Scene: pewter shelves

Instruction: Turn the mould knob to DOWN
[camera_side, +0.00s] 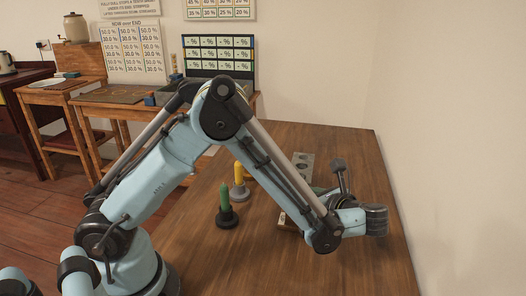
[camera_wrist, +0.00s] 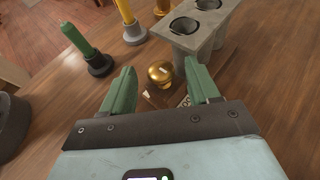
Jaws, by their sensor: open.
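The brass, ball-like knob (camera_wrist: 160,73) shows in the wrist view on a small wooden base, with a pale mark beside it. Its setting cannot be read. My gripper (camera_wrist: 162,78) has green fingers spread apart, one on each side of the knob in the picture. The fingers look clear of it; how far above or short of it they are, I cannot tell. The grey mould block (camera_wrist: 216,38) with round holes stands just beyond the knob. The block also shows in the side view (camera_side: 303,160). In the side view my arm hides the knob and most of the gripper.
A green-handled tool (camera_side: 225,205) and a yellow-handled one (camera_side: 239,183) stand upright on round dark and grey bases left of the block. The wooden table (camera_side: 355,150) is bare at right. Side tables and a percent board (camera_side: 218,55) are at the back.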

